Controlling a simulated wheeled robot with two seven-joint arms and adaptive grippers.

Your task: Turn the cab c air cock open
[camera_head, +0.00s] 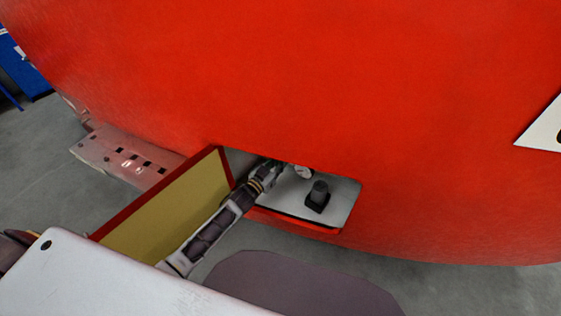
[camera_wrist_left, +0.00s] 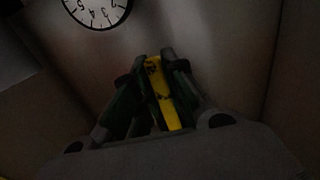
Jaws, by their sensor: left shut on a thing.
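My left arm reaches into an open compartment in the red nosecone (camera_head: 350,90). My left gripper (camera_head: 275,168) is inside it, near the back wall, and its fingertips are hard to make out in the head view. In the left wrist view the gripper (camera_wrist_left: 162,65) is shut on a narrow yellow handle (camera_wrist_left: 168,105), which I take to be the air cock handle. The handle lies between the two dark fingers; the rest of the cock is hidden or too dark to see. My right gripper is not in view.
A round dial gauge (camera_wrist_left: 97,8) is on the wall beside the gripper. A dark knob-like fitting (camera_head: 318,193) stands on the compartment floor (camera_head: 342,192). The open hatch door (camera_head: 165,212), yellowish inside with a red edge, stands left of my forearm.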

